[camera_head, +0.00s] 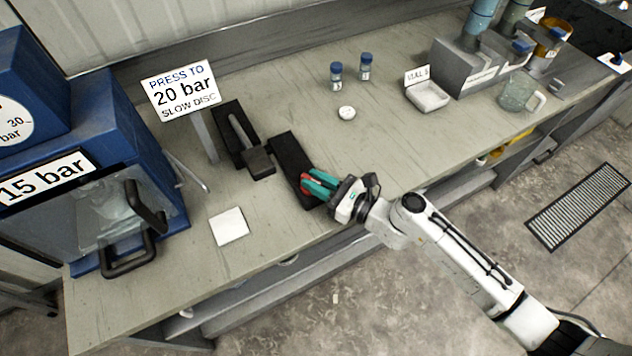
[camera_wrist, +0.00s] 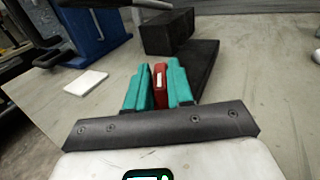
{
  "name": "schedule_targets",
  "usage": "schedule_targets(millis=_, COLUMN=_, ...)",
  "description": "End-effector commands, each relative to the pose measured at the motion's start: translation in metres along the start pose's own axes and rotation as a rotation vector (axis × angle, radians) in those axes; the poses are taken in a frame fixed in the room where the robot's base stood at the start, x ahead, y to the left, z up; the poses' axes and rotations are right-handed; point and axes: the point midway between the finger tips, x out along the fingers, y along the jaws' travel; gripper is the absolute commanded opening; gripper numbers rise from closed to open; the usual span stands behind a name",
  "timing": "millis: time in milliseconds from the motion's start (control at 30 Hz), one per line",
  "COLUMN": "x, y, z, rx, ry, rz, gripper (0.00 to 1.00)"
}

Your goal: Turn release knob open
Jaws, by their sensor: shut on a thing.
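My gripper (camera_head: 312,183) has teal fingers and is at the near end of a long black block on the bench. In the wrist view the fingers (camera_wrist: 158,90) are shut on a narrow red piece (camera_wrist: 160,84) with a pale mark on it. Its red edge also shows in the head view (camera_head: 304,180). I cannot tell whether this piece is the release knob. The blue press (camera_head: 130,150), labelled 15 bar, stands at the left with black handles (camera_head: 147,207) on its clear front, well apart from my gripper. No other knob is clearly visible.
The long black block (camera_head: 290,160) lies beside my gripper, with another black holder (camera_head: 232,125) to its left. A white square (camera_head: 229,226) lies between press and gripper. Vials (camera_head: 336,74) and a jug (camera_head: 518,92) are farther right.

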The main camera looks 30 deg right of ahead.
Motion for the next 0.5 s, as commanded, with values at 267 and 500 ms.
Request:
schedule_targets(millis=267, x=0.0017, y=-0.0043, z=-0.0079, rx=-0.001, ry=-0.003, rz=0.263, gripper=0.0)
schedule_targets(millis=500, x=0.0034, y=-0.0069, z=-0.01, rx=-0.005, ry=0.0, rz=0.496, gripper=0.0)
